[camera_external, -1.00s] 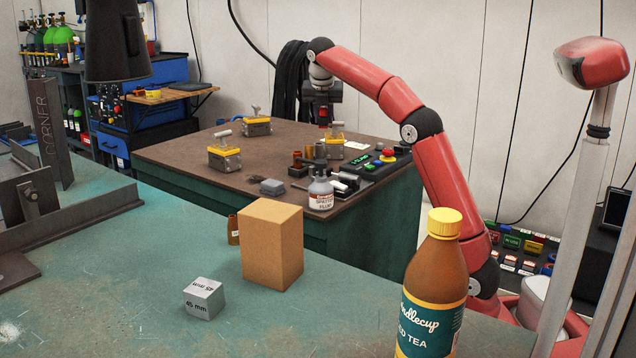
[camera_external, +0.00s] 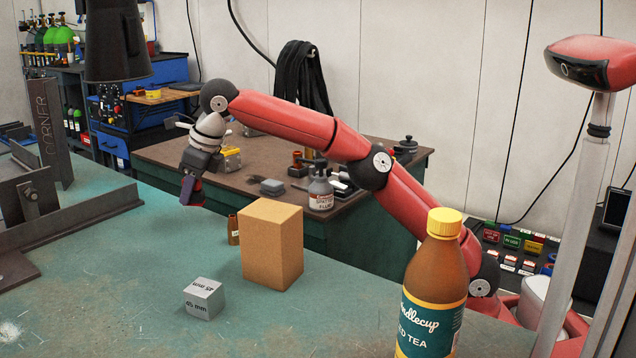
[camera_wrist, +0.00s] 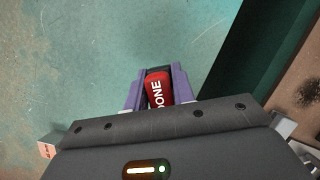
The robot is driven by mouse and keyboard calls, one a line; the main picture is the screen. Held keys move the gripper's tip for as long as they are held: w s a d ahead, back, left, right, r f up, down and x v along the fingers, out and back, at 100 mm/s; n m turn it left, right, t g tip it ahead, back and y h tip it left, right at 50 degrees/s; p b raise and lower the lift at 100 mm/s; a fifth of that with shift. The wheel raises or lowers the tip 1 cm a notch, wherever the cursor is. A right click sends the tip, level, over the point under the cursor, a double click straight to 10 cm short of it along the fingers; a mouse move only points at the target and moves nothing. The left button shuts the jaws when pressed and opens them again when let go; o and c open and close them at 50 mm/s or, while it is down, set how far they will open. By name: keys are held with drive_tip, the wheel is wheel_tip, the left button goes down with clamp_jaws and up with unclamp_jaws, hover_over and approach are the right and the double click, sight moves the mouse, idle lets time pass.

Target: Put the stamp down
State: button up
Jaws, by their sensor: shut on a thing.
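My gripper (camera_external: 191,190) is low near the far edge of the green table, left of the tan box, in the external view. In the wrist view my gripper (camera_wrist: 157,95) has its purple fingers shut on the red stamp (camera_wrist: 157,88), which bears white letters reading "DONE". The stamp's lower end is dark, and bare green tabletop shows beyond it. In the external view the stamp is small and mostly hidden by the fingers. I cannot tell exactly how high it is above the tabletop.
The green table (camera_external: 120,270) is largely clear at left. It carries a tan box (camera_external: 272,245), a brown cylinder (camera_external: 233,230), a grey 45 mm cube (camera_external: 204,298) and a tea bottle (camera_external: 432,285). A steel fixture (camera_external: 85,210) stands at left. A gap separates the brown workbench (camera_external: 165,155) behind.

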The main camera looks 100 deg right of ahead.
sight(176, 242)
drive_tip(key=a, duration=0.2)
drive_tip(key=w+a+n, duration=0.1)
drive_tip(key=a, duration=0.1)
drive_tip(key=a+n+y, duration=0.1)
drive_tip(key=a, duration=0.2)
drive_tip(key=shift+w+f, duration=0.15)
drive_tip(key=shift+w, duration=0.2)
drive_tip(key=shift+f, duration=2.4)
drive_tip(key=shift+f, duration=0.1)
drive_tip(key=o, duration=1)
drive_tip(key=v, duration=1.2)
drive_tip(key=shift+s, duration=0.1)
